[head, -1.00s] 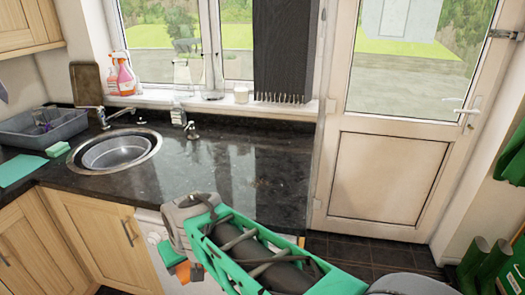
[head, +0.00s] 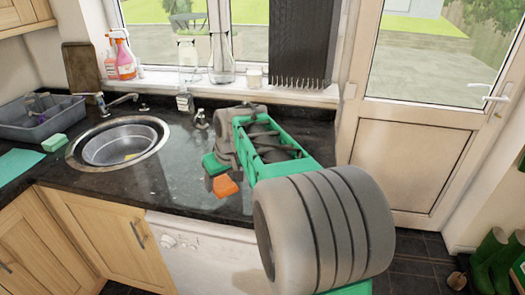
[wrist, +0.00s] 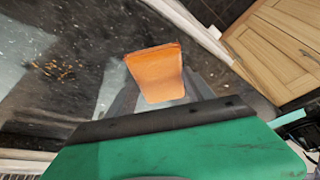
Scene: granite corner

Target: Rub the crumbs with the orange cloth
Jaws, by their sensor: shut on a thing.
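The orange cloth (head: 226,186) is in my gripper (head: 218,178), over the dark granite counter right of the sink. In the wrist view the cloth (wrist: 157,70) sticks out as a folded flap between the two grey fingers of my gripper (wrist: 160,98), which are shut on it. The crumbs (wrist: 52,70) show in the wrist view as a small scatter of tan bits on the counter, left of the cloth and apart from it. I cannot make out the crumbs in the head view. I cannot tell whether the cloth touches the counter.
The round sink (head: 120,143) with its tap lies left of my gripper. A small metal-topped dispenser (head: 201,119) and glass bottles (head: 222,62) stand behind. A green sponge (head: 54,142) and a grey basin (head: 40,118) are at the left. The counter's front edge runs above a white appliance (head: 205,250).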

